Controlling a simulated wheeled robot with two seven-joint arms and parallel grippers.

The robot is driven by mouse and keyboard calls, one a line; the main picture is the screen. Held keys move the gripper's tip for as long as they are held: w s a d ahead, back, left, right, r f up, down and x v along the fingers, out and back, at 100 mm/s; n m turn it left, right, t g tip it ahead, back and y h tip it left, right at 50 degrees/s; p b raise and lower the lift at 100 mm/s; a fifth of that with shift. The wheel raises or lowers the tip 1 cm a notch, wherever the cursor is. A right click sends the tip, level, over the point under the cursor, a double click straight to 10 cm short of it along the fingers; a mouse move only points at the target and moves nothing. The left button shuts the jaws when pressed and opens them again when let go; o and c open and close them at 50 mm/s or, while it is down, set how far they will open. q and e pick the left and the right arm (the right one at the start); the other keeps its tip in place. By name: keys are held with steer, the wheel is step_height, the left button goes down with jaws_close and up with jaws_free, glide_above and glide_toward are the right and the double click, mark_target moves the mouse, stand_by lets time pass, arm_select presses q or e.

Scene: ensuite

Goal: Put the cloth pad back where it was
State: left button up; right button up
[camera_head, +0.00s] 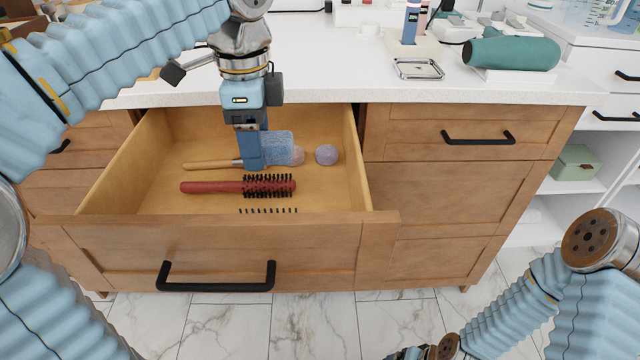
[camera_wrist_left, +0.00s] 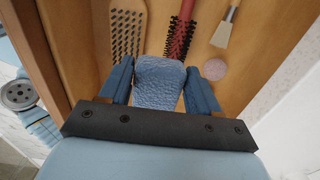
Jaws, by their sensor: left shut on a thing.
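My left gripper (camera_head: 255,165) reaches down into the open drawer (camera_head: 98,195) and is shut on a blue textured cloth pad (camera_head: 278,148). In the left wrist view the pad (camera_wrist_left: 160,82) is pinched between the two blue fingers (camera_wrist_left: 160,85). I cannot tell whether the pad touches the drawer floor. It hides part of a brush with a wooden handle (camera_head: 208,165). My right arm shows at the lower right of the head view, but its gripper is not in view.
In the drawer lie a red round brush (camera_head: 225,187), a pale round ball-like thing (camera_head: 326,154), and a paddle brush (camera_wrist_left: 127,30), mostly hidden by the drawer front in the head view. The white counter (camera_head: 330,75) overhangs behind. A teal bottle-like thing (camera_head: 512,53) lies on it.

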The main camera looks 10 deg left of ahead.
mark_target(290, 130)
arm_select(q)
steer(key=w+d+f, duration=0.1)
steer(key=d, duration=0.1)
steer(key=w+d+f, duration=0.1)
steer(key=w+d, duration=0.1)
steer(key=shift+w+f, duration=0.15)
steer(key=shift+f, duration=0.05)
steer(key=d+f, duration=0.1)
steer(key=w+d+f, duration=0.1)
steer(key=f, duration=0.1)
steer(key=w+d+f, duration=0.1)
steer(key=f, duration=0.1)
steer(key=shift+w+b, duration=0.25)
steer(key=shift+b, duration=0.15)
steer(key=shift+w+d+f, duration=0.1)
steer(key=shift+f, duration=0.15)
step_height(290, 130, down, 3)
steer(key=shift+w+d+f+b, duration=0.1)
steer(key=shift+f+b, duration=0.05)
steer(key=shift+b, duration=0.35)
steer(key=o, duration=1.1)
